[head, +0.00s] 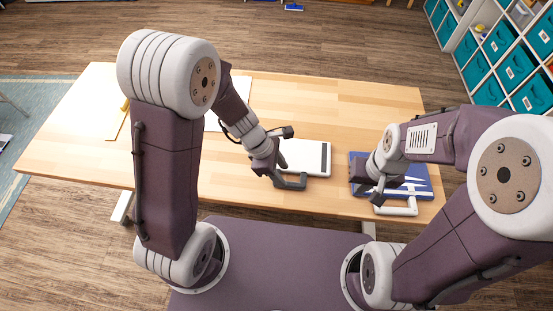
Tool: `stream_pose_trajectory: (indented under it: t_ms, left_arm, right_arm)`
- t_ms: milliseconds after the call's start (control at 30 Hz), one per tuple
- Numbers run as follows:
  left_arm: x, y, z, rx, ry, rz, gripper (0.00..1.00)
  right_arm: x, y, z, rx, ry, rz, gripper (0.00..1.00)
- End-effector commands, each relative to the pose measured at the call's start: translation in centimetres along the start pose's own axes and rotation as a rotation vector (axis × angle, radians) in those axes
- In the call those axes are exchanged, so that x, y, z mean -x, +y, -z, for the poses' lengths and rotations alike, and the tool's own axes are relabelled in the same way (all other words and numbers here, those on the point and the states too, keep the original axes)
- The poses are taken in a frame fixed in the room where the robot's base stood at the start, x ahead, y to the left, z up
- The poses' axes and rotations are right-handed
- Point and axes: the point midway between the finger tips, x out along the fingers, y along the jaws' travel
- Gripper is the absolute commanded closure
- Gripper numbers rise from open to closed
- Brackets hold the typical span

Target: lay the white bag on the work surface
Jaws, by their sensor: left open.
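The white bag (312,158) lies flat on the wooden work surface (345,125), with a dark band at its right end and a dark grey handle (292,182) toward the front edge. My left gripper (274,176) is open right beside that handle, at its left end; I cannot tell whether they touch. My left wrist hides part of the bag's left side. My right gripper (372,192) is over the left part of a blue bag (422,178), close to its white handle (403,211); its jaws are too small to read.
The blue bag has white stripes and lies at the table's right front. A white sheet (238,84) lies partly behind my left arm, with a tan board (117,122) further left. Shelves with teal bins (499,40) stand at the right. The back of the table is clear.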

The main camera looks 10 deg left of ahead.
Motion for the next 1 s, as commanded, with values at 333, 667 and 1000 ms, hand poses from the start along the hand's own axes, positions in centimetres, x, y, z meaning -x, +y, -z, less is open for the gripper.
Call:
stream_pose_trajectory:
  t_ms: [333,667,1000]
  left_arm:
    - [5.8,0.0,-0.1,0.001,0.0,0.0,0.57]
    - [6.7,-0.6,1.1,-0.153,0.038,0.0,0.57]
    - [12.6,-4.4,9.7,-1.486,0.365,0.192,0.57]
  right_arm:
    - [2.8,-0.1,0.3,0.0,0.0,0.0,1.0]
    - [2.7,-0.1,0.3,0.0,0.0,0.0,1.0]
    - [2.7,-0.1,0.3,0.0,0.0,0.0,1.0]
